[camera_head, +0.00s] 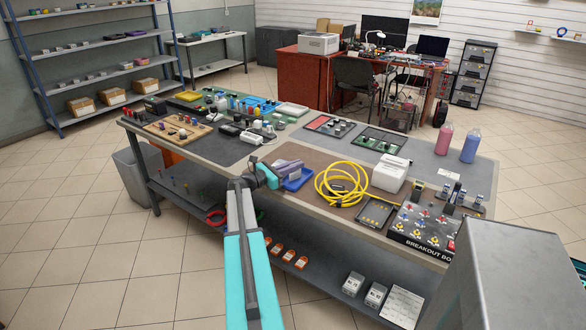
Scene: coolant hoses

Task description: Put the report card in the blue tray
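A blue tray (299,184) lies near the front edge of the workbench, left of the yellow hose, partly hidden. My arm reaches up from the bottom, and my gripper (280,174) is at the tray's left side. A grey-violet shape (289,168) shows over the tray; I cannot tell whether it is part of my gripper or a separate thing. The fingers are too small and covered to read. No card is clearly identifiable as the report card. A white printed sheet (403,305) lies on the lower shelf, and a pale paper-like piece (397,160) tops a white device (390,175).
A coiled yellow hose (342,184) lies right of the tray. A breakout box (424,226) and pink (445,138) and blue (470,143) bottles stand at the bench's right. A large grey cabinet (515,275) fills the lower right.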

